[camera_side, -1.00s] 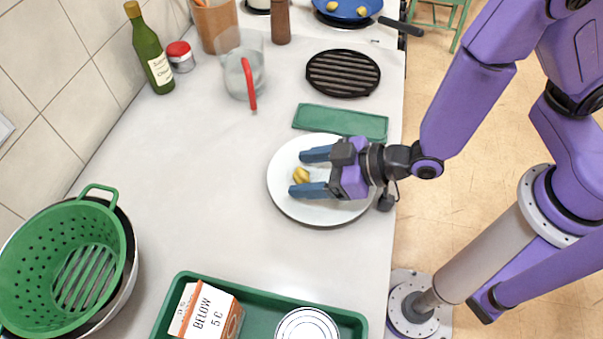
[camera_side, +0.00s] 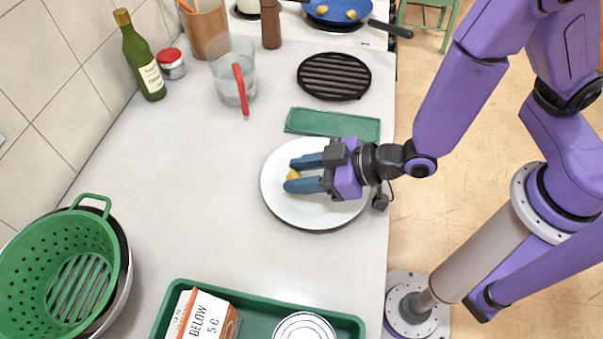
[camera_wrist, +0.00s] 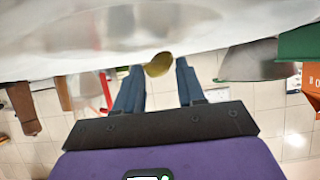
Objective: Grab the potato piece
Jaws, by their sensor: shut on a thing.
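The potato piece (camera_side: 293,174) is small and yellow, over the white plate (camera_side: 285,207) in the side view. My gripper (camera_side: 295,173) is shut on it, with a blue finger on each side and the piece at the fingertips. The piece (camera_wrist: 159,64) also shows in the wrist view, between the finger ends. I cannot tell whether it still touches the plate.
A green board (camera_side: 333,123) and a black grill plate (camera_side: 334,76) lie beyond the plate. A green tray (camera_side: 260,318) with a carton and a can is in front. A green colander (camera_side: 66,269) stands at left. The counter's middle is clear.

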